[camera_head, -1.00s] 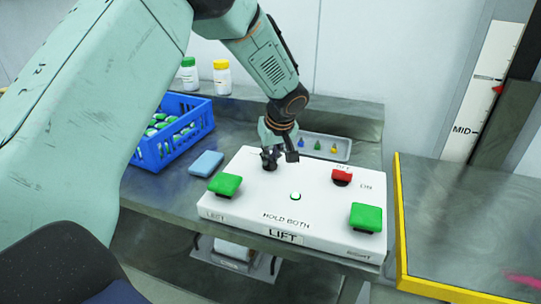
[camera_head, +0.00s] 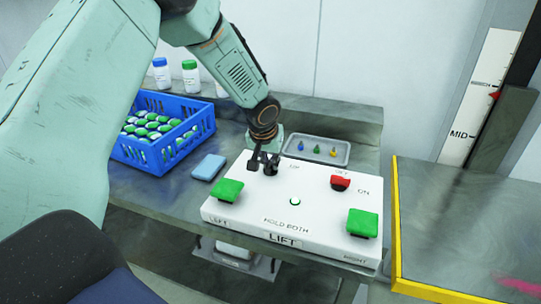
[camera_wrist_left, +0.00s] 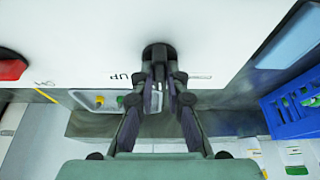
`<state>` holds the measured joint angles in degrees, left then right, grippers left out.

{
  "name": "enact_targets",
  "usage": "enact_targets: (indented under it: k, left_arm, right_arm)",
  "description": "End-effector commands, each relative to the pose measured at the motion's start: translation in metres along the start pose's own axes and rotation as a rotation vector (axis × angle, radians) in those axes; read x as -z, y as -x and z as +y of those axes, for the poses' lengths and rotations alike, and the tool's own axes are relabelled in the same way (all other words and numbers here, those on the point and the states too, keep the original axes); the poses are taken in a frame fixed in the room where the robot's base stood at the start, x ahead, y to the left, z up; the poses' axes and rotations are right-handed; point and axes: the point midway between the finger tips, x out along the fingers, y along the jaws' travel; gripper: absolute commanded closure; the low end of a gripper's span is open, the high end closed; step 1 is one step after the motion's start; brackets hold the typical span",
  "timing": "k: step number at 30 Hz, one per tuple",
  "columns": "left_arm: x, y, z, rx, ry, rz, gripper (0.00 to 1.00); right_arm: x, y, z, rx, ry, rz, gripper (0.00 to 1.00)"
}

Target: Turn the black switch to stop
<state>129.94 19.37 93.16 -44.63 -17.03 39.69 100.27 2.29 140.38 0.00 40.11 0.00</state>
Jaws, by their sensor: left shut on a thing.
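The white control box (camera_head: 310,213) stands on the bench, with green LEFT (camera_head: 228,190) and RIGHT (camera_head: 362,223) buttons and LIFT on its front. My left gripper (camera_head: 262,164) is at the box's back left corner. The black switch is mostly hidden by the fingers in the head view. In the left wrist view its round black top (camera_wrist_left: 157,50) shows between the fingertips, and my left gripper (camera_wrist_left: 160,78) is shut on it. The label UP is beside it. A stop label is not readable. My right gripper is not in view.
A red switch (camera_head: 340,182) with an ON label is on the box's right. A blue crate (camera_head: 176,148) of green-capped bottles and a light blue block (camera_head: 209,167) are to the left. A grey tray (camera_head: 342,152) is behind. A yellow-edged platform (camera_head: 397,230) is at right.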

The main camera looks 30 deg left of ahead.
Motion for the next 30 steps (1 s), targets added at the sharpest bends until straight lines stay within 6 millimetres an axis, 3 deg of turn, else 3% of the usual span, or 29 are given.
enact_targets:
  k: [1,19,20,21,27,30]
  left_arm:
    - [0.0064,0.0045,0.0000,-0.007,-0.010,0.012,1.00]
    - [0.0072,0.0030,0.0003,-0.022,-0.045,0.016,1.00]
    - [0.0073,0.0030,0.0003,-0.022,-0.045,0.017,0.85]
    - [0.0072,0.0029,0.0003,-0.022,-0.044,0.017,0.82]
    - [0.0040,0.0015,0.0001,-0.021,-0.044,0.009,0.65]
    - [0.0031,0.0010,0.0001,-0.020,-0.044,0.007,0.64]
  right_arm:
    - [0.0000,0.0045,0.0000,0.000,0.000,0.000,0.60]
    - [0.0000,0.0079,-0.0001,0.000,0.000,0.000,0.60]
    - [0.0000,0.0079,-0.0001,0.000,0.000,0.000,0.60]
    - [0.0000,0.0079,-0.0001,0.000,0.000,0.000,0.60]
    - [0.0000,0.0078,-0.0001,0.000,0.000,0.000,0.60]
    - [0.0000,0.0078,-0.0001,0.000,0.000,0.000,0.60]
